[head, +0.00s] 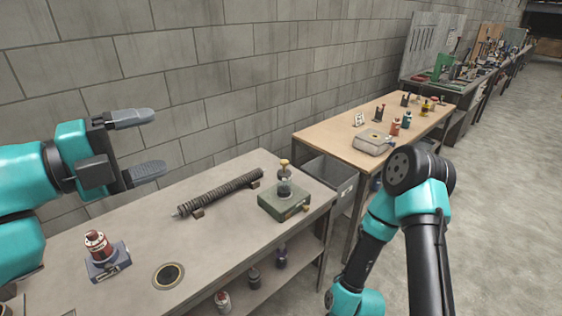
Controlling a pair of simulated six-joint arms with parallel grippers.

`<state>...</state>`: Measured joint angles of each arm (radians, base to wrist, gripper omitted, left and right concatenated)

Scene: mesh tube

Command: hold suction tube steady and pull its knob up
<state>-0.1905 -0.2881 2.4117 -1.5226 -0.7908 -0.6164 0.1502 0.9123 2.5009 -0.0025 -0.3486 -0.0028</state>
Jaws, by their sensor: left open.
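A green box-shaped base (284,204) stands near the right end of the grey workbench. A clear upright tube (285,188) rises from it, with a small tan knob (284,163) on top. A dark ribbed tube (222,192) lies on small supports to its left; I cannot tell which of the two is the suction tube. My left gripper (150,144) is open and empty, raised at the left side, apart from both. My right arm shows at the right, but its gripper is out of view.
The workbench (205,240) also bears a red-and-white item on a blue base (108,262) and a dark-centred ring (168,275). Several small bottles stand on the shelf below. A wooden table (335,136) with a scale (373,145) stands behind right. A block wall runs behind.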

